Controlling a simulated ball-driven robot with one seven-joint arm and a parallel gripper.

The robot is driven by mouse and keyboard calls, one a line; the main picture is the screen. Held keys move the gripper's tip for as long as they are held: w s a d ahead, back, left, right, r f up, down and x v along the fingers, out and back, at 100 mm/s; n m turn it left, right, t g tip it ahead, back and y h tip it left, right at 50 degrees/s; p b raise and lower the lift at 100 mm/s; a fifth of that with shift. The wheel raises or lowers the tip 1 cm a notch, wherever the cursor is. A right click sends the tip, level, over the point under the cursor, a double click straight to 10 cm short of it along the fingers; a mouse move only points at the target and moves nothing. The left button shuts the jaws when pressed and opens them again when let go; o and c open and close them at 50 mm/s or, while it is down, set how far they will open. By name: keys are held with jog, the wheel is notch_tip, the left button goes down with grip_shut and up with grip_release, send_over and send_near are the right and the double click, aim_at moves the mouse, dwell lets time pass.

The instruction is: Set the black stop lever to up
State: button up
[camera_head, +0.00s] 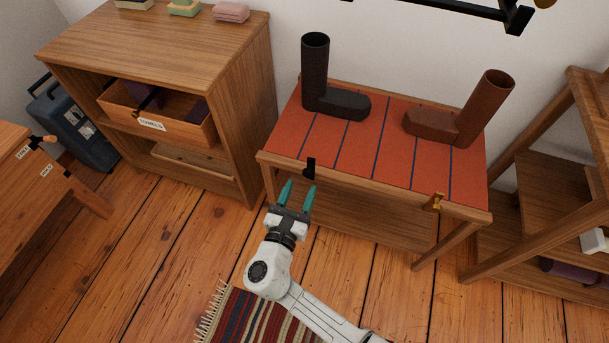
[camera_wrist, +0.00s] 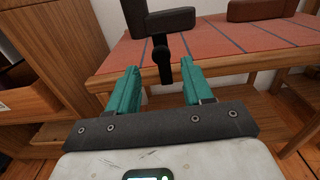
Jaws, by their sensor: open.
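The black stop lever (camera_head: 310,167) is on the front edge of the red-topped bench, near its left end. My gripper (camera_head: 299,187) has two teal fingers, open and empty, just in front of and below the lever. In the wrist view the lever appears between the fingertips of my gripper (camera_wrist: 160,66); I see no contact.
A black boot (camera_head: 343,103) and a brown boot (camera_head: 432,125) lie on the red bench top (camera_head: 380,150). A brass lever (camera_head: 433,203) is on the bench's right front edge. A wooden cabinet (camera_head: 245,115) stands left, a shelf (camera_head: 555,165) right. A striped rug (camera_head: 250,318) lies below.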

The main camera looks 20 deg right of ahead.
jog(key=v, duration=0.4)
jog(key=shift+s+a, duration=0.2)
jog(key=shift+s, duration=0.1)
jog(key=s+d+f+m+g+h, duration=0.1)
jog(key=s+d+m+g, duration=0.25)
jog(key=d+m, duration=0.3)
jog(key=s+d+f+m+g, duration=0.1)
jog(key=s+d+m+g, duration=0.2)
jog(key=d+m+g, duration=0.3)
jog(key=s+d+f+m+g+y, duration=0.2)
jog(key=s+d+m+g+y, duration=0.3)
jog(key=s+d+m, duration=0.55)
jog(key=s+a+r+m+y, duration=0.35)
jog(key=s+m+y, duration=0.25)
jog(key=s, duration=0.2)
notch_tip(320, 180, up, 17)
jog(key=p, duration=1.7)
jog(key=shift+t, duration=0.45)
jog(key=shift+f, duration=0.15)
